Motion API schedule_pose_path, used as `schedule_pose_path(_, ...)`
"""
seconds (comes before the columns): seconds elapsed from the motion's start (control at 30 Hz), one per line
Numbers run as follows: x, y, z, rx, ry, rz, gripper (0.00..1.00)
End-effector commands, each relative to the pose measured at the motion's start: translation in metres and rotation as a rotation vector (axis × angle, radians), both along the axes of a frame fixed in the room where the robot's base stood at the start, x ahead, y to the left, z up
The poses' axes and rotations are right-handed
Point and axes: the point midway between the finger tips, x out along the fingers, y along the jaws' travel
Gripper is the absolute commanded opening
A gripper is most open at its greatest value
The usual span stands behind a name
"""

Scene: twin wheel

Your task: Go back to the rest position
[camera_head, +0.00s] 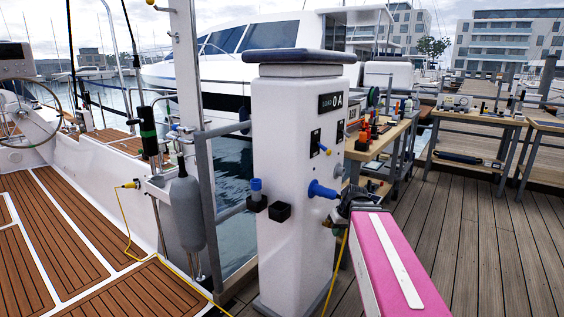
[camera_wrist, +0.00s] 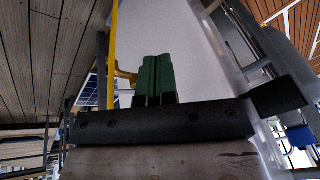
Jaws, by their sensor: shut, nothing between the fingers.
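My gripper (camera_head: 343,210) is at the end of my pink arm, just right of the white dock pedestal (camera_head: 290,130) marked 0A. In the wrist view its green fingers (camera_wrist: 154,78) are together with nothing between them. A blue plug (camera_head: 322,190) sticks out of the pedestal's right face near my gripper; I cannot tell whether they touch. A yellow cable (camera_head: 337,270) hangs below my gripper and also shows beside the fingers in the wrist view (camera_wrist: 113,45). The fingertips' surroundings in the head view are partly hidden by the arm.
A smaller blue fitting (camera_head: 324,149) sits higher on the pedestal. Black brackets (camera_head: 279,212) stick out at its lower left. A boat with a teak deck (camera_head: 70,240) lies left, behind a grey rail (camera_head: 205,190). Workbenches (camera_head: 480,117) stand at right. Planked dock (camera_head: 490,230) is clear right of my arm.

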Motion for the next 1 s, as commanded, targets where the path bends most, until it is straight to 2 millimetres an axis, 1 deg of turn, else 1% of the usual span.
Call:
schedule_pose_path(0.03,-0.010,0.004,-0.018,-0.017,0.032,-0.021,0.00)
schedule_pose_path(0.2,-0.038,0.010,-0.068,-0.082,0.122,-0.104,0.00)
schedule_pose_path(0.3,-0.055,0.013,-0.094,-0.122,0.164,-0.150,0.00)
schedule_pose_path(0.43,-0.074,0.015,-0.121,-0.169,0.206,-0.194,0.00)
schedule_pose_path(0.53,-0.083,0.016,-0.133,-0.194,0.224,-0.218,0.00)
schedule_pose_path(0.63,-0.088,0.016,-0.140,-0.208,0.233,-0.231,0.00)
schedule_pose_path(1.0,-0.089,0.016,-0.142,-0.212,0.235,-0.237,0.00)
